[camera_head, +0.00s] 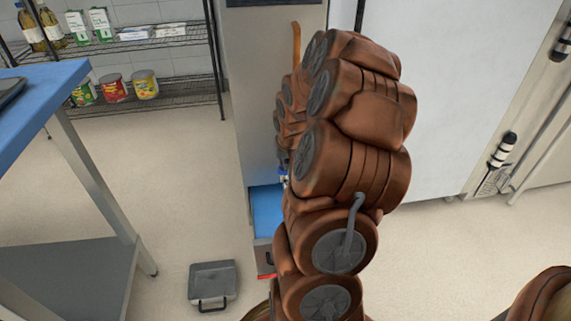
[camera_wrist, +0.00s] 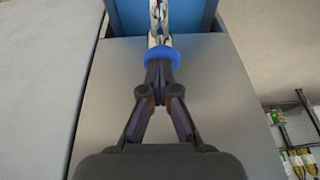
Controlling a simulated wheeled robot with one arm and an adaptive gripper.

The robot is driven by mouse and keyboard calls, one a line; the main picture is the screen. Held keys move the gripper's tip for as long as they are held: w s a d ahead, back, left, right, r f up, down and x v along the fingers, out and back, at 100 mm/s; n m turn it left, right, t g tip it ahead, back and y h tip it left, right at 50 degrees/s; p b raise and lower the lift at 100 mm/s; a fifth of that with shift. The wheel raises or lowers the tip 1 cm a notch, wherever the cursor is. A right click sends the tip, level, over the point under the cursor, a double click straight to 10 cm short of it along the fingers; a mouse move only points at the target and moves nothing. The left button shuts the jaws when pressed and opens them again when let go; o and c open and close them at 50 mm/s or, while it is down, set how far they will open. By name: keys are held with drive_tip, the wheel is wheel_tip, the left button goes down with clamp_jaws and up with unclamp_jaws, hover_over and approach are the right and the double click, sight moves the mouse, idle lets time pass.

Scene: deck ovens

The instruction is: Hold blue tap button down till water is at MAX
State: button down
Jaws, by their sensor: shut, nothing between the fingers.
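The blue tap button (camera_wrist: 148,57) shows in the wrist view as a round blue piece at the root of a chrome tap (camera_wrist: 160,18). My gripper (camera_wrist: 162,70) is shut and empty, its fingertips right at the button. They look to touch it, but I cannot tell whether it is pressed down. In the head view a small bit of the tap (camera_head: 283,174) shows at the left edge of my arm, which hides the gripper. No water, vessel or MAX mark can be seen in either view.
A steel cabinet (camera_head: 250,90) with a blue recess (camera_head: 266,205) stands behind my arm. A grey pan (camera_head: 212,280) lies on the floor. A blue-topped table (camera_head: 40,95) is at left, wire shelves (camera_head: 170,98) behind. A white unit (camera_head: 440,90) is at right.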

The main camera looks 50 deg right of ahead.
drive_tip(key=shift+s+a+f, duration=0.1)
drive_tip(key=shift+a+f, duration=0.1)
drive_tip(key=shift+f, duration=0.25)
drive_tip(key=p+v, duration=0.7)
drive_tip(key=v, duration=1.3)
drive_tip(key=shift+d+r, duration=0.2)
drive_tip(key=shift+r, duration=0.3)
drive_tip(key=s+a+r+n+g+y+p, duration=0.1)
drive_tip(key=a+r+n+p, duration=0.1)
drive_tip(key=a+r+p, duration=0.6)
drive_tip(key=s+a+r+n+g+y+p, duration=0.1)
drive_tip(key=s+a+r+n+p, duration=0.1)
drive_tip(key=a+r+p, duration=0.65)
drive_tip(key=s+a+r+n+g+p, duration=0.2)
drive_tip(key=s+a+r+n+p, duration=0.1)
drive_tip(key=s+a+r+p, duration=1.1)
drive_tip(key=shift+s+a+n+g+p, duration=0.4)
drive_tip(key=shift+s+a+p, duration=0.25)
drive_tip(key=shift+s+a, duration=0.2)
